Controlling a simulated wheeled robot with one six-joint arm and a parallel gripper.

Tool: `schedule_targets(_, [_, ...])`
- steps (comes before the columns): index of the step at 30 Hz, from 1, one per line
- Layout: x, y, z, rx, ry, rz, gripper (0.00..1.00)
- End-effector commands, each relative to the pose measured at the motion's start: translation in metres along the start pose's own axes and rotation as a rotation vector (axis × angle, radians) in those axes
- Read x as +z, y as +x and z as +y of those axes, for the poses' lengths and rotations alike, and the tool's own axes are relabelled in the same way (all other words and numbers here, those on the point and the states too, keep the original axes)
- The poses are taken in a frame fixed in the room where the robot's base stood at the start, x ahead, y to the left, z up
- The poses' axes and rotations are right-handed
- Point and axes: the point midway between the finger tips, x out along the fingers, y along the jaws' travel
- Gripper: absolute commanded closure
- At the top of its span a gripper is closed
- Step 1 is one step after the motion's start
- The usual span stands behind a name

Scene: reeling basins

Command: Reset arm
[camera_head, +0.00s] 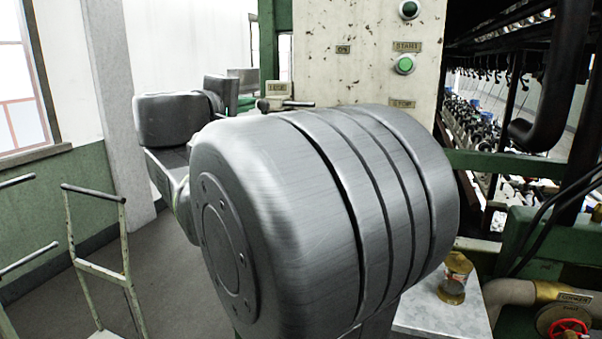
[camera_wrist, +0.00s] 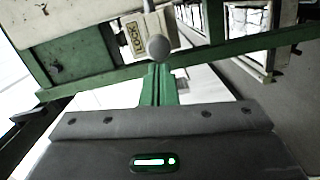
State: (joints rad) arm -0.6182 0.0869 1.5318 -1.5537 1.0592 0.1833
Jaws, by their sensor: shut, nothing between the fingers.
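My gripper (camera_wrist: 159,78) shows in the wrist view as a narrow green pair of fingers, closed together, in front of my dark grey wrist body. Nothing is held between them. A round grey knob (camera_wrist: 158,47) appears just beyond the fingertips; I cannot tell whether they touch. A small lever (camera_head: 285,104) sticks out at the panel's lower left in the head view. My large grey arm joint fills the middle of the head view and hides my gripper there.
A cream control panel (camera_head: 365,75) with a green button (camera_head: 404,65) stands behind my arm. A jar (camera_head: 456,278) sits on a pale ledge at right, near a red valve wheel (camera_head: 567,329). A metal frame (camera_head: 97,267) stands at left. Grey floor (camera_head: 165,270) shows between.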

Motion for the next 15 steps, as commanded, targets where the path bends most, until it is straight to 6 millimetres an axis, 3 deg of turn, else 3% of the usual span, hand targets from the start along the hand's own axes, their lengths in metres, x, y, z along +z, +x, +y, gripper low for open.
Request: schedule_targets(15, [-0.088, -0.015, -0.009, 0.001, 0.000, 0.004, 1.00])
